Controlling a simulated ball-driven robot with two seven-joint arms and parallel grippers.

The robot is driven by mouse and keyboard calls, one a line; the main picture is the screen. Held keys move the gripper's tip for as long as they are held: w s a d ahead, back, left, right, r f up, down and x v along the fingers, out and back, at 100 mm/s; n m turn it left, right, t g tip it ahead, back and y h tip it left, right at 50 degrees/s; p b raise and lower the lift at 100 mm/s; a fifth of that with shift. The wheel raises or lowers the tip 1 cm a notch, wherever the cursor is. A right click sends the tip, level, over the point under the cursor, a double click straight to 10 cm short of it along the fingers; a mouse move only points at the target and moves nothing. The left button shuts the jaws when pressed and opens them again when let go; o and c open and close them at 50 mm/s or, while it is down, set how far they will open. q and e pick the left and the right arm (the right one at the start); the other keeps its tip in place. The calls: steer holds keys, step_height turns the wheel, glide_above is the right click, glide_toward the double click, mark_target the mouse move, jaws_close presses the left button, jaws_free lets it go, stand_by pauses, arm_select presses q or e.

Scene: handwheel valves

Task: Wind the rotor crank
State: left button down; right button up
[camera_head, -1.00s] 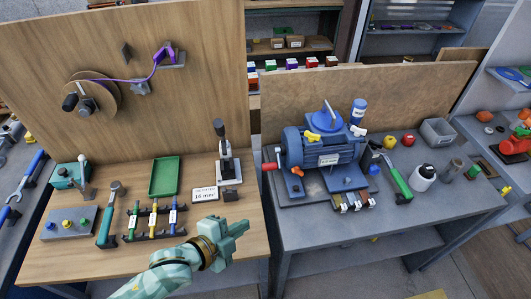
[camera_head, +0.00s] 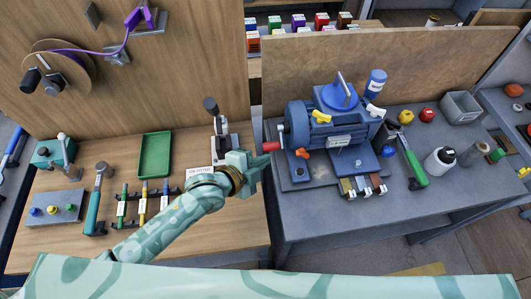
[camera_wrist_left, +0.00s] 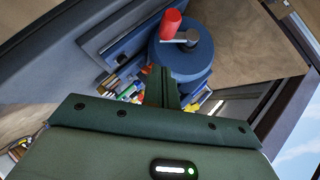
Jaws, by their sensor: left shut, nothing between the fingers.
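The blue motor (camera_head: 335,130) stands on the right-hand grey bench, with the crank on its left end. The crank's red handle (camera_head: 271,146) sticks out to the left. In the left wrist view the red handle (camera_wrist_left: 171,23) and its short grey arm (camera_wrist_left: 187,41) sit on the motor's round blue end (camera_wrist_left: 182,62). My left gripper (camera_head: 259,161) is shut and empty, just below and left of the red handle. In the left wrist view its dark fingers (camera_wrist_left: 160,86) point toward the motor end, apart from the handle. My right gripper is out of view.
A wooden bench on the left holds a green tray (camera_head: 154,154), a hammer (camera_head: 98,199) and a lever press (camera_head: 220,130).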

mark_target(281, 136)
arm_select(q)
steer(key=shift+w+d+f+b, duration=0.1)
steer(key=shift+w+f+b, duration=0.2)
steer(key=shift+w+f, duration=0.35)
steer(key=shift+w+d+f+b, duration=0.15)
steer(key=shift+w+f+b, duration=0.25)
steer(key=shift+w, duration=0.5)
steer(key=shift+w+d+f+b, duration=0.1)
steer(key=shift+w+f+b, duration=0.1)
steer(key=shift+w+f, duration=0.5)
